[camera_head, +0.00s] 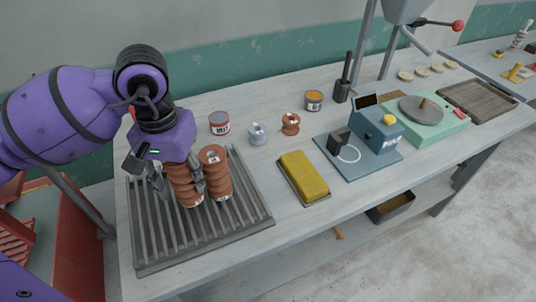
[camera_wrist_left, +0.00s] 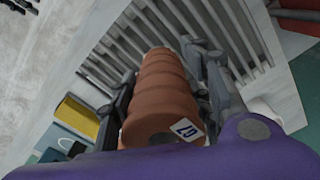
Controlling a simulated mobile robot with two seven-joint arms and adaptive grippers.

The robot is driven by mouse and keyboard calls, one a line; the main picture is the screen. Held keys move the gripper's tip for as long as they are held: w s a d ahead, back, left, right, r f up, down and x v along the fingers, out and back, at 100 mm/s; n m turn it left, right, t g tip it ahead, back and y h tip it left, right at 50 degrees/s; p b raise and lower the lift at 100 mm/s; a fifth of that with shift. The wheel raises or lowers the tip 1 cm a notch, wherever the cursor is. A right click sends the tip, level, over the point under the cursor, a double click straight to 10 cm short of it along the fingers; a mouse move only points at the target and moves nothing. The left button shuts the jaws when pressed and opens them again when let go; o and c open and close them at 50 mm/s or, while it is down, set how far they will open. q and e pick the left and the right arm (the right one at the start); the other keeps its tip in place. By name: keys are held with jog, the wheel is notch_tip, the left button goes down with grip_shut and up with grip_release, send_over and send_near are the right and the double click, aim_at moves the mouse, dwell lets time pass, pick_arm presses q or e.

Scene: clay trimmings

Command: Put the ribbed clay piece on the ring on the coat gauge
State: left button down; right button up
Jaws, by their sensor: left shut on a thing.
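Two brown ribbed clay pieces stand upright side by side on a grey slatted rack (camera_head: 155,246). My left gripper (camera_head: 176,180) is shut on the left ribbed clay piece (camera_head: 184,186), one finger on each side. In the left wrist view this piece (camera_wrist_left: 163,90) sits between the fingers, with a white number label on its end. I cannot tell whether its base touches the rack. The other ribbed clay piece (camera_head: 217,178) is close beside the right finger. The coat gauge (camera_head: 377,131) is a blue device on a blue base, with a white ring (camera_head: 349,154) on the base, empty.
A yellow block (camera_head: 304,175) on a tray lies between the rack and the gauge. Behind are a red-labelled tin (camera_head: 219,123), a grey piece (camera_head: 257,134), a brown spool-like piece (camera_head: 290,123) and an orange-topped jar (camera_head: 314,100). A green turntable unit (camera_head: 436,129) stands right of the gauge.

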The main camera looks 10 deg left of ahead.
aim_at(186, 189)
pick_arm(q)
jog(key=shift+w+a+f, duration=0.15)
jog(key=shift+w+f, duration=0.05)
jog(key=shift+f, duration=0.85)
jog(key=shift+w+a+f, duration=0.1)
jog(key=shift+w+f, duration=0.05)
jog(key=shift+f, duration=0.85)
jog(key=shift+f, duration=0.2)
jog(key=c, duration=0.9)
grip_release()
